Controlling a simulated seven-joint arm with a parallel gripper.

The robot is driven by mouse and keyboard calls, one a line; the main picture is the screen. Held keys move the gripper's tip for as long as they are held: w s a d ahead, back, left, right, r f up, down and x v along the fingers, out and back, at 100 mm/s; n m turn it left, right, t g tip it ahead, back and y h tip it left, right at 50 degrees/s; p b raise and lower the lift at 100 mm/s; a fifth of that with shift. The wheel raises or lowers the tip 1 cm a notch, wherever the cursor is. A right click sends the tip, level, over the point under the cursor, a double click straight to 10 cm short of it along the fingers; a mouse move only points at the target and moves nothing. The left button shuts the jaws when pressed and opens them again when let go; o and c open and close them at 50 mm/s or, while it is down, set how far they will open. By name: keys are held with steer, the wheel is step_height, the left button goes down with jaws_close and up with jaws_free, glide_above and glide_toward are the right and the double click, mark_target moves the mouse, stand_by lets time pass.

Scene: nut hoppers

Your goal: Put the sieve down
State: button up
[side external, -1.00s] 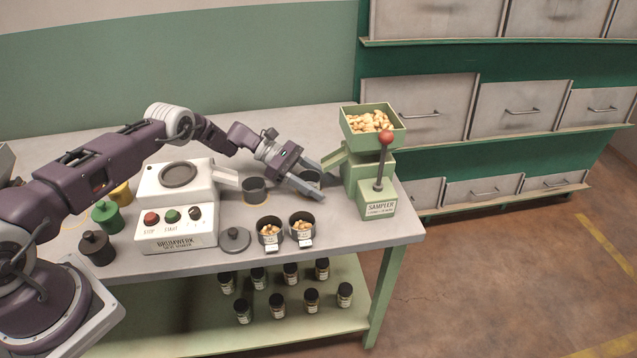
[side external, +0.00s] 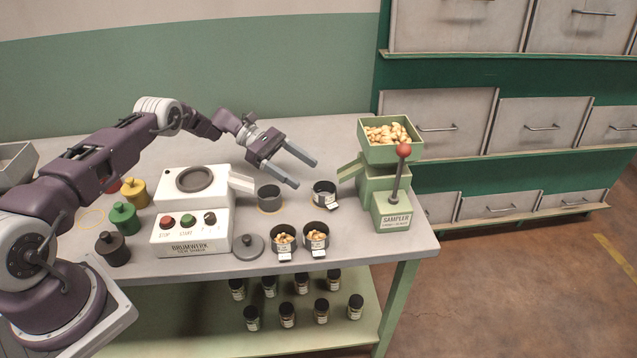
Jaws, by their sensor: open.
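My gripper (side external: 304,173) is open and empty, its two fingers apart, above the back right of the bench. Under and just in front of its fingertips stands a small dark cup with a white tag (side external: 324,195), upright on the bench and apart from the fingers. A plain dark grey cup (side external: 269,199) stands upright left of it, by the end of the shaker's chute, with an orange ring mark at its foot. Nothing is labelled as a sieve, and I cannot tell for certain which piece it is. The white shaker (side external: 192,222) has a round dark plate (side external: 194,179) on top.
Two tagged cups of nuts (side external: 284,240) (side external: 316,237) and a knobbed dark lid (side external: 249,246) lie along the front.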

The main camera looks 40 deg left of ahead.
steer(key=shift+s+a+r, duration=0.1)
steer(key=shift+a+r, duration=0.15)
steer(key=shift+a, duration=0.3)
steer(key=shift+r, duration=0.3)
steer(key=s+d+r+m+g+y, duration=0.1)
steer(key=s+d+r+m+y, duration=0.15)
steer(key=r, duration=0.55)
steer(key=s+d+r+m+y, duration=0.2)
steer(key=s+d+r+m, duration=0.15)
steer(key=r, duration=0.45)
steer(key=s+d+r+m+g+y, duration=0.1)
steer(key=s+d+r+m+y, duration=0.2)
steer(key=r, duration=0.5)
steer(key=s+d+r+m+t+y, duration=0.15)
steer(key=s+r+m, duration=0.3)
steer(key=s, duration=0.75)
steer(key=s+a+f+m+t+y, duration=0.1)
steer(key=s+m, duration=0.5)
steer(key=s, duration=1.2)
steer(key=a+t+y, duration=0.1)
steer(key=t+y, duration=0.1)
steer(key=y, duration=0.1)
steer(key=shift+s+f+m, duration=0.2)
steer(key=shift+f+m, duration=0.05)
steer(key=shift+m, duration=0.1)
